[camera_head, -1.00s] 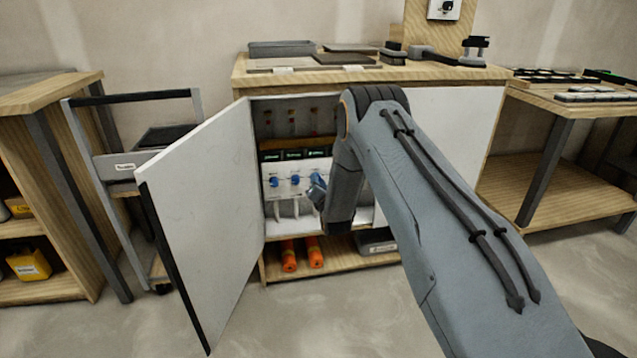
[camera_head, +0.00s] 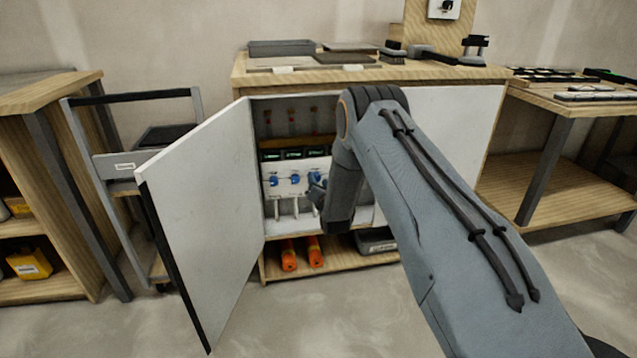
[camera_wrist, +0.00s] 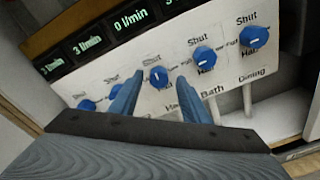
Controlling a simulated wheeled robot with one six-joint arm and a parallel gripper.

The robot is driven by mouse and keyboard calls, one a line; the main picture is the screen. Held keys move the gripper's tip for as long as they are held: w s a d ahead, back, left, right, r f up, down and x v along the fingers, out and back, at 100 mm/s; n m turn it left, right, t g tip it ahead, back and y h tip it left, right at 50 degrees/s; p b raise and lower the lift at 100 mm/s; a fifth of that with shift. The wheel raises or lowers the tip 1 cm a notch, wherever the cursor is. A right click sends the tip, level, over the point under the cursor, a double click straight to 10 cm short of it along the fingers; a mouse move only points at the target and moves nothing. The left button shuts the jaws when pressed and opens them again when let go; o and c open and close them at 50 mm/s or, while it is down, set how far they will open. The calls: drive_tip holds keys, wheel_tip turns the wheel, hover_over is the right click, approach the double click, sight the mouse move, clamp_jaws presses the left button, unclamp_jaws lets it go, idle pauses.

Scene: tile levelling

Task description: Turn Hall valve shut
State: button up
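A white valve panel (camera_wrist: 225,80) carries a row of several blue knobs, each with a "Shut" mark above it. In the wrist view, my gripper (camera_wrist: 158,78) is open, with one finger on each side of a middle blue knob (camera_wrist: 158,76). A partly covered label starting "Ha" sits below that knob, and the knobs to its right are labelled Bath (camera_wrist: 203,58) and Dining (camera_wrist: 255,38). I cannot tell whether the fingers touch the knob. In the head view, my gripper (camera_head: 316,188) is at the panel inside the cabinet, mostly hidden by my arm.
Flow displays (camera_wrist: 130,21) above the knobs read 3, 3 and 0 l/min. The white cabinet door (camera_head: 205,215) stands open on the left. Orange cylinders (camera_head: 288,256) lie on the lower shelf (camera_head: 345,262). White pipes (camera_wrist: 248,100) run below the panel.

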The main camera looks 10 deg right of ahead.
drive_tip(key=s+p, duration=0.1)
drive_tip(key=s, duration=0.6)
drive_tip(key=shift+s+r+p, duration=0.3)
drive_tip(key=shift+s+p, duration=0.05)
drive_tip(key=shift+s, duration=0.05)
drive_tip(key=s+a+r+m+g+y, duration=0.1)
drive_tip(key=s+a+r+m+g, duration=0.95)
drive_tip(key=s+r, duration=0.55)
drive_tip(key=s+r+m+g, duration=0.25)
drive_tip(key=s+m, duration=0.25)
drive_tip(key=s, duration=0.8)
drive_tip(key=s+r+m+g, duration=0.25)
drive_tip(key=s+m, duration=0.25)
drive_tip(key=s, duration=0.7)
drive_tip(key=s+r+m+g, duration=0.2)
drive_tip(key=s+r+m, duration=0.3)
drive_tip(key=s, duration=0.8)
drive_tip(key=d+r+m+h+p, duration=0.1)
drive_tip(key=d+r+m+p, duration=0.3)
drive_tip(key=d+r+p, duration=0.6)
drive_tip(key=p, duration=1.1)
drive_tip(key=shift+w+d, duration=0.15)
